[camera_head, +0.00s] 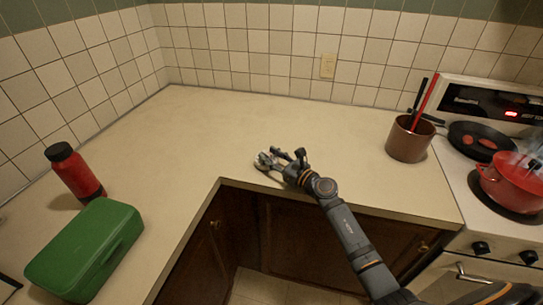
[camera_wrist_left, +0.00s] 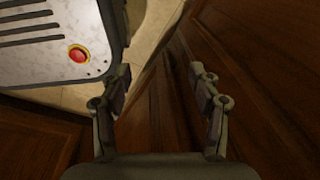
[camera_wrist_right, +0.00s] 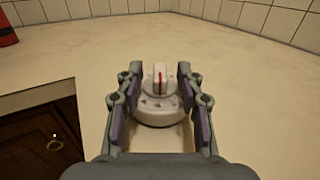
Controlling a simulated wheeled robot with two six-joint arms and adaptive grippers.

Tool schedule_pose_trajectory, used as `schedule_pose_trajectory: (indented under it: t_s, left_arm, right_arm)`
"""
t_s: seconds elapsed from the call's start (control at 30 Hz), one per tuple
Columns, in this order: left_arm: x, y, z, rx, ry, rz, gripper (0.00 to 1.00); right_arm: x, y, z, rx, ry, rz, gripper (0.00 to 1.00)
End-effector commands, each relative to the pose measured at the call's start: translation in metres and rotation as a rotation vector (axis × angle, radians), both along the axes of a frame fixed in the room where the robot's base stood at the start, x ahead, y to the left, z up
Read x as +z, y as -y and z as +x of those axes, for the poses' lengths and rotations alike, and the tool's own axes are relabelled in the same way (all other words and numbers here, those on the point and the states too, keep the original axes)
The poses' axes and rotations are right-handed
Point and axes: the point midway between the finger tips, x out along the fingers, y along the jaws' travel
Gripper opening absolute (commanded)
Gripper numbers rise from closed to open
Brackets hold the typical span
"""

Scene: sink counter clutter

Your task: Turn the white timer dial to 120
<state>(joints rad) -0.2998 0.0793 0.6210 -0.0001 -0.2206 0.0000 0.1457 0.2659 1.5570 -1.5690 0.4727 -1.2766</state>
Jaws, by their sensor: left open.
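The white timer (camera_wrist_right: 160,112) sits on the counter in the right wrist view. Its raised knob (camera_wrist_right: 160,76) carries a red line that points roughly away from the gripper. Marks on its face are too small to read. My right gripper (camera_wrist_right: 160,74) is open, with one finger on each side of the knob and small gaps between. In the head view my right gripper (camera_head: 276,160) is at the counter's inner corner and largely hides the timer. My left gripper (camera_wrist_left: 160,76) is open and empty, low before brown cabinet doors (camera_wrist_left: 250,60).
A green box (camera_head: 85,250) and a red bottle (camera_head: 75,172) stand on the left counter. A brown utensil pot (camera_head: 409,140) is to the right, beside the stove with a black pan (camera_head: 480,140) and a steaming red pot (camera_head: 512,180). The back counter (camera_head: 230,115) is clear.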

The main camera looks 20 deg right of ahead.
Motion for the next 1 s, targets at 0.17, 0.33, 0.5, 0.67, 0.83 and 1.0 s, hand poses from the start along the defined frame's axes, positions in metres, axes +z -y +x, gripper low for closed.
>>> schedule_pose_trajectory:
  t_s: [0.17, 0.33, 0.5, 0.67, 0.83, 1.0]
  left_arm:
    - [0.000, 0.000, 0.000, 0.000, 0.000, 0.000, 0.62]
    - [0.000, 0.000, 0.000, 0.000, 0.000, 0.000, 0.62]
    - [0.006, 0.000, 0.000, 0.000, 0.000, 0.000, 0.62]
    - [0.010, 0.000, 0.000, 0.000, 0.000, 0.000, 0.62]
    - [0.009, 0.000, 0.000, 0.000, 0.000, 0.000, 0.62]
    - [0.009, 0.000, -0.001, 0.000, -0.001, 0.000, 0.62]
  right_arm:
    - [0.000, 0.000, 0.000, 0.000, 0.000, 0.000, 0.13]
    - [0.000, 0.000, 0.000, 0.000, 0.000, 0.000, 0.00]
    - [0.003, -0.001, -0.001, -0.017, -0.001, 0.002, 0.00]
    - [0.000, -0.001, -0.001, -0.053, 0.000, 0.000, 0.00]
    - [0.000, -0.001, -0.001, -0.052, 0.001, 0.000, 0.17]
    - [0.000, -0.001, -0.001, -0.052, 0.000, 0.000, 0.38]
